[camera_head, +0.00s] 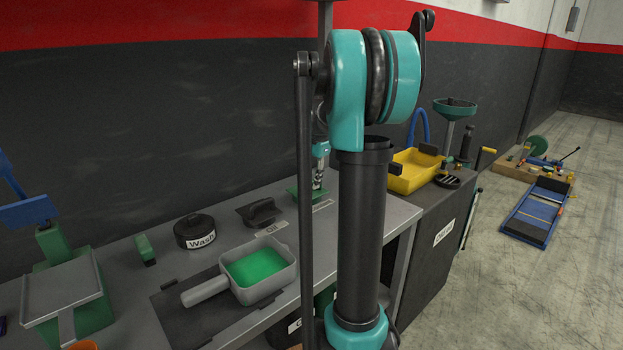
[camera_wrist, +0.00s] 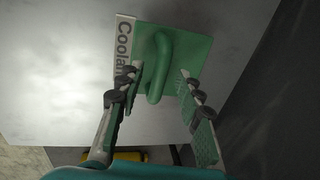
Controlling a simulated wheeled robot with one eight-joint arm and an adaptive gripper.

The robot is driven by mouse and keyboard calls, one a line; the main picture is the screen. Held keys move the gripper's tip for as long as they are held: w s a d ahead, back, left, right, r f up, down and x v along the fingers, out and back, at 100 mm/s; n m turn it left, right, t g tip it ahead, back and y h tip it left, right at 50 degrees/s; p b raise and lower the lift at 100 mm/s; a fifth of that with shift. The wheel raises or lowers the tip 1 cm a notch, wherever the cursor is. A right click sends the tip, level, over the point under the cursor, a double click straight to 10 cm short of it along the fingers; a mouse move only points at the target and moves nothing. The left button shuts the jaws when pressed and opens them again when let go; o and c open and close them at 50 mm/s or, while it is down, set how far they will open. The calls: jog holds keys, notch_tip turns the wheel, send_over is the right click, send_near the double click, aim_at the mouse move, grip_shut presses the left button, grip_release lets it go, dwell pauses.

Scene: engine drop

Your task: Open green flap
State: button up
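The green flap (camera_wrist: 195,50) is a flat square plate with a raised, rounded green handle (camera_wrist: 157,75), lying shut on the grey table top beside a label reading "Coolan…". My gripper (camera_wrist: 160,76) is open, with one finger to each side of the handle in the wrist view. The left finger looks close to the handle; I cannot tell whether it touches. A wider gap shows on the right. In the head view, the flap (camera_head: 306,192) is at the table's right end, with my gripper (camera_head: 319,180) just above it, partly hidden by my arm.
A grey pan (camera_head: 285,277) with green liquid stands on a dark mat. A black "Wash" cap (camera_head: 195,231) and a dark handled lid (camera_head: 260,212) sit behind it. A yellow tray (camera_head: 415,177) is on the dark cabinet to the right. The wall is close behind.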

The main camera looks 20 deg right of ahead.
jog(key=shift+c, duration=0.4)
grip_shut()
